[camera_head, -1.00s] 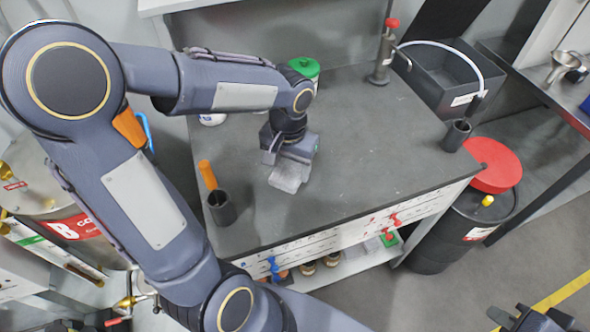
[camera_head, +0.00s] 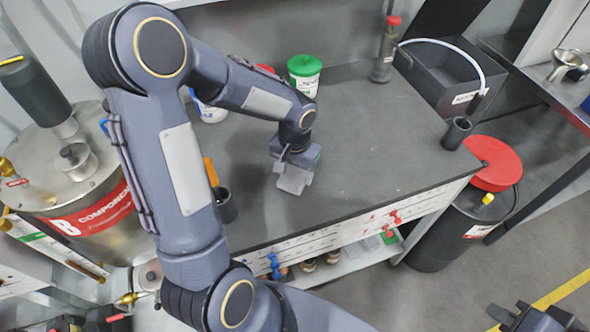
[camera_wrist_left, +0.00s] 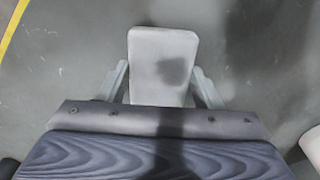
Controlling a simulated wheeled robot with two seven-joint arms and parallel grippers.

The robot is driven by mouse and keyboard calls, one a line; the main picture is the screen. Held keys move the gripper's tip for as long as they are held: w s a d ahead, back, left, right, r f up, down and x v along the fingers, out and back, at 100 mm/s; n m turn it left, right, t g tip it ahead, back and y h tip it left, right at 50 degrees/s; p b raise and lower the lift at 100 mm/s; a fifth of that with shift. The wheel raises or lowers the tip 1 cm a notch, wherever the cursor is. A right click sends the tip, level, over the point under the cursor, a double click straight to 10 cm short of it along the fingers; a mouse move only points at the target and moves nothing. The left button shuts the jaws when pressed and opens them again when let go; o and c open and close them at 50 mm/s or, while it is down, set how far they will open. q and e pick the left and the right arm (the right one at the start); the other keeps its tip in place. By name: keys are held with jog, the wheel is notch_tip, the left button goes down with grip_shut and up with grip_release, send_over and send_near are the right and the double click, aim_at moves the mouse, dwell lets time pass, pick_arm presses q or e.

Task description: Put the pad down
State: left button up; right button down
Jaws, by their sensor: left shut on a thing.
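The pad is a pale grey block (camera_head: 294,178) with rounded corners. It is in my left gripper (camera_head: 293,168), over the dark grey tabletop (camera_head: 360,150). In the left wrist view the pad (camera_wrist_left: 162,50) stands out between the two fingers of my left gripper (camera_wrist_left: 161,85), one on each side, and a shadow falls on its face. I cannot tell whether the pad's underside touches the tabletop. My right gripper (camera_head: 540,318) shows only in part at the bottom right edge, away from the table; its jaws are unclear.
A green-lidded tub (camera_head: 304,75) stands behind my left gripper. A dark cup (camera_head: 226,205) with an orange-handled tool is at the left front, another cup (camera_head: 456,134) at the right edge. The tabletop right of the pad is clear. A red-lidded drum (camera_head: 450,225) stands beside the table.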

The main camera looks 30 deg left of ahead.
aim_at(295, 174)
pick_arm(q)
jog(key=o, duration=0.9)
jog(key=shift+f, duration=0.1)
jog(key=shift+o, duration=0.2)
notch_tip(295, 174, up, 11)
jog(key=s+d+r+t+h, duration=0.2)
jog(key=s, duration=0.6)
jog(key=s+d+r+t+h, duration=0.1)
jog(key=s+d+r+t, duration=0.1)
jog(key=s, duration=0.7)
jog(key=shift+n+t+h, duration=0.4)
jog(key=shift+t, duration=0.4)
